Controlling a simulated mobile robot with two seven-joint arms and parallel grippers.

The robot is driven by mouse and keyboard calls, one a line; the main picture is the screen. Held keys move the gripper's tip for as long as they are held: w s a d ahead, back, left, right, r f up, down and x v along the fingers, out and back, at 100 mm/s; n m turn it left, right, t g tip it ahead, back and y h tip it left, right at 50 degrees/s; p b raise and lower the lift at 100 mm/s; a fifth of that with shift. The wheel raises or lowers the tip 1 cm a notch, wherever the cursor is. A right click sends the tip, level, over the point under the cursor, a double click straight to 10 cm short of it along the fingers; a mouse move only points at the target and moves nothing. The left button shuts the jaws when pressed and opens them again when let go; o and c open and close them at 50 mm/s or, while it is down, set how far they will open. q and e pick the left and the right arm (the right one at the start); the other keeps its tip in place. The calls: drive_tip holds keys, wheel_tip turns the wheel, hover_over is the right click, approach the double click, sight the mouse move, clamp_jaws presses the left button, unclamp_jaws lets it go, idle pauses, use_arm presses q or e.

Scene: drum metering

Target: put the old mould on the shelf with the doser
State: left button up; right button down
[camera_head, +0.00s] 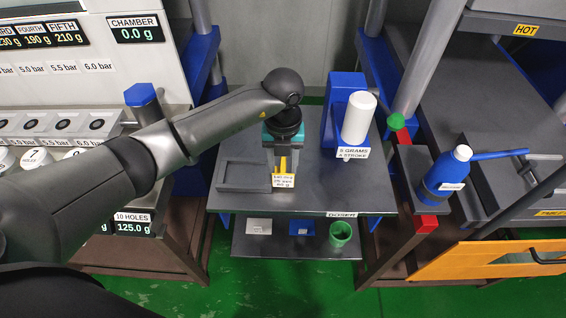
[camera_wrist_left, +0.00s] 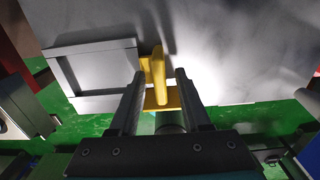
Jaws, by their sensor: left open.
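A yellow piece (camera_head: 283,165) with a small white label stands on the grey shelf top (camera_head: 320,200), right of an empty square frame. I cannot read all of the label, so I cannot tell whether this is the old mould. My left gripper (camera_head: 282,150) reaches down over it, open. In the left wrist view the yellow piece (camera_wrist_left: 157,70) shows between the open fingers (camera_wrist_left: 158,88), with no clear grip on it. The doser (camera_head: 343,105), a blue stand with a white bottle, stands on the same shelf to the right. My right gripper is not in view.
The grey square frame (camera_head: 222,176) lies close left of the gripper; its inside looks empty. A lower shelf (camera_head: 280,248) holds a white card, a blue card and a green cup (camera_head: 340,234). A blue bottle (camera_head: 445,172) stands at the right. The shelf's front right is clear.

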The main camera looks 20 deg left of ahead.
use_arm(q)
wheel_tip(320, 180, up, 12)
drive_tip(key=p, duration=0.1)
drive_tip(key=shift+r, duration=0.2)
drive_tip(key=shift+f, duration=0.1)
idle(0.3)
